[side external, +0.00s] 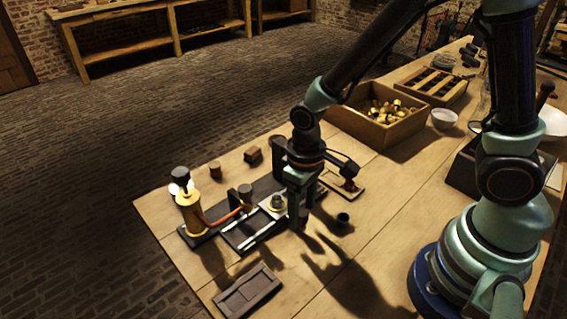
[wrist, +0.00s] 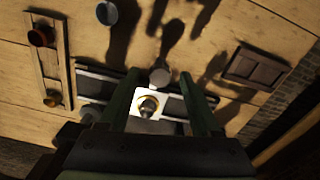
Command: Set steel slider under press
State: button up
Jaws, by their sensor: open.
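The steel slider (side external: 272,206), a pale plate carrying a round brass-ringed piece, sits on the dark rail base (side external: 238,237). In the wrist view the slider (wrist: 171,127) shows between my two fingers. A dark upright post (side external: 246,195), perhaps the press, stands left of the slider. Contact between fingers and slider cannot be told.
A brass cylinder (side external: 188,212) with a copper pipe stands at the base's left end. A dark flat frame (side external: 248,291) lies in front. A dark cup (side external: 343,219) and a small wooden tray (side external: 343,185) lie right. A wooden crate (side external: 372,131) of brass parts stands behind.

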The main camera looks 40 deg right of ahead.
grip_shut()
dwell(1.4)
